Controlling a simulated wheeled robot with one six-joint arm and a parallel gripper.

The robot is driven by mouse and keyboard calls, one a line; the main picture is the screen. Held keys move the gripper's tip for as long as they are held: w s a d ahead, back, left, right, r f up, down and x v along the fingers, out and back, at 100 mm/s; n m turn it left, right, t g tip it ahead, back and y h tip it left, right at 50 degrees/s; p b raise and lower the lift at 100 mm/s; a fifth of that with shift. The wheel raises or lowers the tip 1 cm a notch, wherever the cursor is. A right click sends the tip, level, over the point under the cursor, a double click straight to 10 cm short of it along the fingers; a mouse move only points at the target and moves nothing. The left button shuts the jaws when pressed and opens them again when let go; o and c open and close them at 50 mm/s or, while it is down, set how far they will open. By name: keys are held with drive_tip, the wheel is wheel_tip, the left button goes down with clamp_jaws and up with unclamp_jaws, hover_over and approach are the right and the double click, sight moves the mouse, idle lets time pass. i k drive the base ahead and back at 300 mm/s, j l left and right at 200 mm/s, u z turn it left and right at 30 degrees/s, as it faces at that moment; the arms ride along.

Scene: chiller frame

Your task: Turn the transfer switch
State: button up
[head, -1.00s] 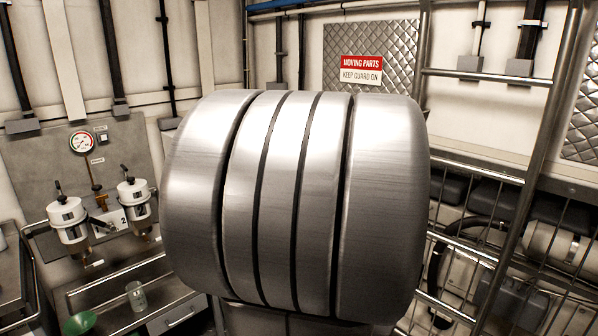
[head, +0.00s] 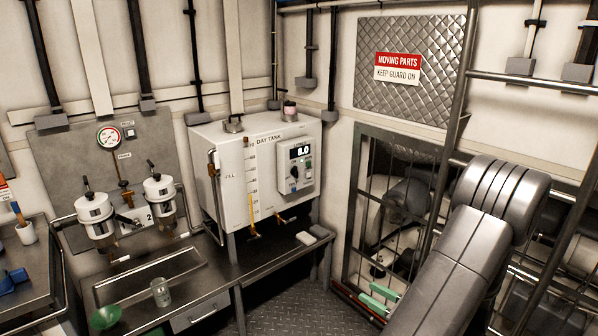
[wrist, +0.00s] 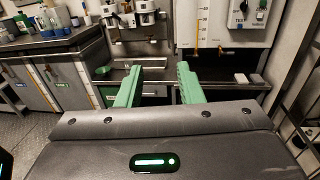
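The white day tank (head: 232,170) stands on the bench at the back. A grey control box (head: 295,165) on its front has a lit display reading 8.0. A dark rotary knob (head: 294,172), likely the transfer switch, sits below the display; its exact pointing is too small to tell. The lower part of the box (wrist: 249,14) shows at the top right of the wrist view. My gripper (wrist: 156,70) is open and empty, its green fingers apart, below and left of the box there. In the head view my gripper (head: 376,298) is low, right of the bench, touching nothing visible.
Two white filters (head: 96,215) with a lever between them stand left of the tank. A glass beaker (head: 160,292) and green funnel (head: 104,317) are on the bench. A metal guard frame (head: 352,240) stands at right. The floor (head: 290,300) before the bench is clear.

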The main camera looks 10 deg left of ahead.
sight(294, 171)
drive_tip(key=i+j+z, duration=0.1)
drive_tip(key=i+j, duration=0.3)
drive_tip(key=i, duration=0.3)
drive_tip(key=i+j, duration=0.5)
drive_tip(key=i, duration=0.15)
drive_tip(key=i+j+z, duration=0.15)
drive_tip(key=i+j, duration=0.3)
drive_tip(key=i, duration=0.2)
